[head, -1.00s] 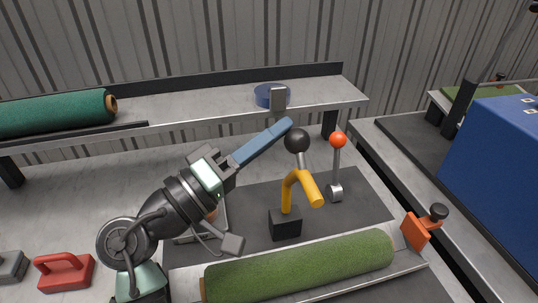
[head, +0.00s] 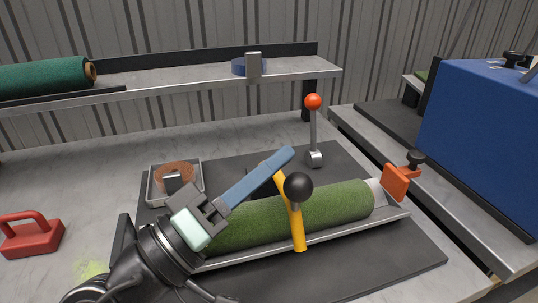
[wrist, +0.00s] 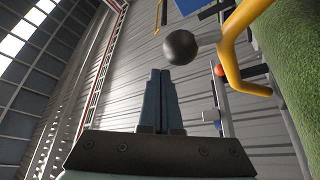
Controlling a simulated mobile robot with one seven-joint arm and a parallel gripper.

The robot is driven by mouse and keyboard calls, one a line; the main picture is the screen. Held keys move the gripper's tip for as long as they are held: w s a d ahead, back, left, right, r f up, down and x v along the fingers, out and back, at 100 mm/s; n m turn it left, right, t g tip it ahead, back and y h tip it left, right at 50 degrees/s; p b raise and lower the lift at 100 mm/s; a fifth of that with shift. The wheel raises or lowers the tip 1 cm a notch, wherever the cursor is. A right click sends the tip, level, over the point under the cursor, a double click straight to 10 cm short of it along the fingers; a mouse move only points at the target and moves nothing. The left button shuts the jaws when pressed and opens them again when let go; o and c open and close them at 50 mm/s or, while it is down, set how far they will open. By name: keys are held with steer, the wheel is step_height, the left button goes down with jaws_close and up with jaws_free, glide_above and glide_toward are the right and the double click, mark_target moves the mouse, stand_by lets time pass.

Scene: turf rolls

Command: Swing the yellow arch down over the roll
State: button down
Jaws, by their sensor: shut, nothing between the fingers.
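The yellow arch (head: 297,230) lies across the green turf roll (head: 338,205) in the head view, its free end hanging over the front side. Its black ball knob (head: 298,187) sticks up from it. My gripper (head: 287,154) is shut and empty, its blue fingers reaching over the roll to beside the arch and knob. In the wrist view, the fingertips (wrist: 160,72) are together, just short of the knob (wrist: 180,47); contact cannot be told. The arch (wrist: 233,60) and roll (wrist: 290,60) are on the right there. My fingers partly hide the arch's rear part.
A red-knobbed lever (head: 313,125) stands behind the roll. An orange clamp (head: 397,182) sits at the cradle's right end. A metal tray (head: 150,188) is behind my wrist, a red handled block (head: 32,236) at left. A blue box (head: 480,140) stands at right.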

steer(key=shift+s+d+f+b, duration=0.15)
steer(key=shift+s+f+b, duration=0.3)
steer(key=shift+f, duration=0.35)
steer(key=shift+f, duration=0.1)
steer(key=v, duration=1.3)
steer(key=w+d+r+t+y, duration=0.55)
steer(key=w+r+y, duration=0.4)
steer(key=w, duration=0.25)
steer(key=s+d+r+t+y+p, duration=0.1)
steer(key=s+r+t+y, duration=0.2)
steer(key=r, duration=0.4)
steer(key=s+d+r+m+t+y, duration=0.1)
steer(key=s+d+r+t+y, duration=0.1)
steer(key=s+r, duration=0.35)
steer(key=s+d+r+t+y+p, duration=0.1)
steer(key=s+r+t+y, duration=0.15)
steer(key=r, duration=0.55)
step_height(320, 180, up, 24)
steer(key=p, duration=2.4)
steer(key=shift+w+h, duration=0.3)
steer(key=shift+w, duration=0.15)
